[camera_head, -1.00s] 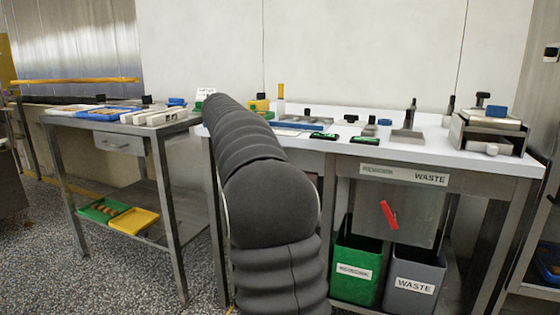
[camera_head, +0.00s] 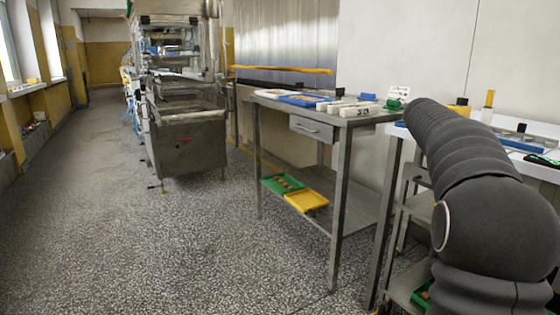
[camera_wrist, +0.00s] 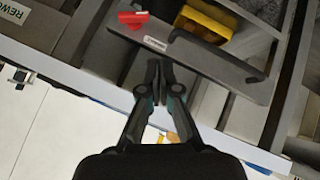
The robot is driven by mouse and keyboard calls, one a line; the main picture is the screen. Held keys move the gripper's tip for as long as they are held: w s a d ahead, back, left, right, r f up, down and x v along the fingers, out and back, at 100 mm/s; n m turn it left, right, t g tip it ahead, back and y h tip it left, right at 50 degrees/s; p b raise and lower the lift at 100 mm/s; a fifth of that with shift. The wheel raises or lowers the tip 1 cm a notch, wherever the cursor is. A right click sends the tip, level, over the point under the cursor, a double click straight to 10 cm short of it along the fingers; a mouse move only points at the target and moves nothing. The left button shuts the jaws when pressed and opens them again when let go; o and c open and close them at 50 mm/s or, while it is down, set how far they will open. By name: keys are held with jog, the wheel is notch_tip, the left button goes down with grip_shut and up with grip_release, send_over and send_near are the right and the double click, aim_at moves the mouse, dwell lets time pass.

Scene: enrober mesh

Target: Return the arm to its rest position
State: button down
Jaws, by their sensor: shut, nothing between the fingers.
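My gripper (camera_wrist: 160,75) shows in the wrist view with its two fingers together and nothing between them. It is over the edge of a white worktop (camera_wrist: 60,72), apart from the things below it as far as I can tell. In the head view my dark, ribbed arm fills the right side and reaches up toward the far side of the worktop. The gripper itself is hidden in the head view.
A steel side table (camera_head: 345,121) holds trays on top, with a green tray (camera_head: 283,184) and a yellow tray (camera_head: 306,201) on its lower shelf. A steel machine (camera_head: 185,125) stands further back. The speckled floor (camera_head: 190,250) at left is clear. A red piece (camera_wrist: 132,18) and a yellow container (camera_wrist: 203,24) show in the wrist view.

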jog(key=s+a+f+n+y, duration=0.4)
jog(key=s+a+f, duration=0.2)
jog(key=a+f, duration=0.45)
jog(key=s+a+f+n+t+y, duration=0.2)
jog(key=s+a, duration=0.9)
jog(key=s, duration=0.2)
jog(key=s+a+f+n+t+y, duration=0.1)
jog(key=s+a+f+n+y, duration=0.1)
jog(key=s+a, duration=1)
jog(key=shift+s+a+f+t+y, duration=0.2)
jog(key=shift+s+f+t+y, duration=0.1)
jog(key=shift+s+t+y, duration=0.15)
